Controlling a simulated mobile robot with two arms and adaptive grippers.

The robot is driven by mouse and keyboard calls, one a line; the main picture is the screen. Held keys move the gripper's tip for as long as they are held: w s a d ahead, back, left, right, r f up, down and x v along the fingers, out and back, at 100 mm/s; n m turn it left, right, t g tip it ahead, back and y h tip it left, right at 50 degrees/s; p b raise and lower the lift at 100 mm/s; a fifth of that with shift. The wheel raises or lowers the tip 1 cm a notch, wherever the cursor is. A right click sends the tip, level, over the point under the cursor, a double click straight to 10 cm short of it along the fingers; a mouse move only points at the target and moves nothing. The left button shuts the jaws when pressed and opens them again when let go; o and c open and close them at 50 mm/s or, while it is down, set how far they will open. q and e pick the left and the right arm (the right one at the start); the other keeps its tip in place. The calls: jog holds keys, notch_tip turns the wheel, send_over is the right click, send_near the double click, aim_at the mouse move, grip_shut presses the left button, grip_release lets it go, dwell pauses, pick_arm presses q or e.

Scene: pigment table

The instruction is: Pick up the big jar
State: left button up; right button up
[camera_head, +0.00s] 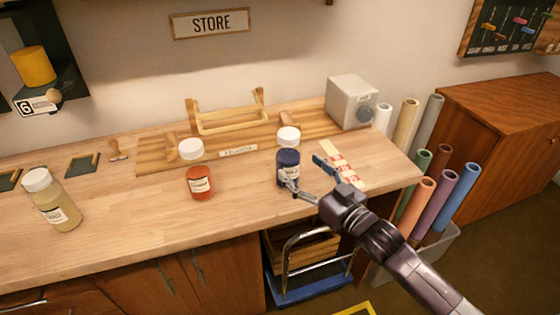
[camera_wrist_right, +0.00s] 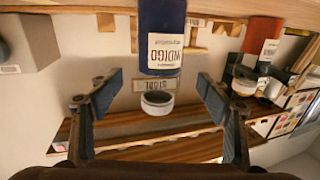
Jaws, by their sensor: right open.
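Three jars with white lids stand upright on the wooden table (camera_head: 120,228): a yellowish jar (camera_head: 62,210) at the left, a red jar (camera_head: 199,184) in the middle and a blue jar (camera_head: 288,162) at the right. The yellowish one looks largest in the head view. My right gripper (camera_head: 304,174) is open and empty at the blue jar, with one finger overlapping its lower front in the head view. In the right wrist view, which is upside down, the blue jar (camera_wrist_right: 170,22), labelled INDIGO, lies between and beyond the open fingers (camera_wrist_right: 160,97). My left gripper is not in view.
The red jar also shows in the wrist view (camera_wrist_right: 262,40). A pale box (camera_head: 351,103) stands at the back right, with a red-marked strip (camera_head: 338,158) nearer. A wooden rack (camera_head: 232,125) stands behind the jars. Rolls (camera_head: 424,204) stand beyond the table's right end. The front left table is clear.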

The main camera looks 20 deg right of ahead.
aim_at(296, 161)
jog(key=shift+w+a+r, duration=0.1)
jog(key=shift+w+r, duration=0.05)
jog(key=shift+w, duration=0.25)
jog(key=shift+w+a+r+p, duration=0.1)
jog(key=shift+w+r+p, duration=0.05)
jog(key=shift+w+p, duration=0.15)
jog(key=shift+w+a+r+p, duration=0.1)
jog(key=shift+w+r+p, duration=0.05)
jog(key=shift+w, duration=0.25)
jog(key=p+x, duration=0.1)
jog(key=x, duration=0.1)
jog(key=shift+w, duration=0.4)
jog(key=shift+w+a+f, duration=0.2)
jog(key=shift+w+a, duration=0.1)
jog(key=shift+w, duration=0.4)
jog(key=c, duration=1.5)
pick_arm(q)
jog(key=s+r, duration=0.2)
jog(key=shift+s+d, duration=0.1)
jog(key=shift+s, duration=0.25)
pick_arm(e)
jog(key=shift+r, duration=0.15)
jog(key=shift+c, duration=1.1)
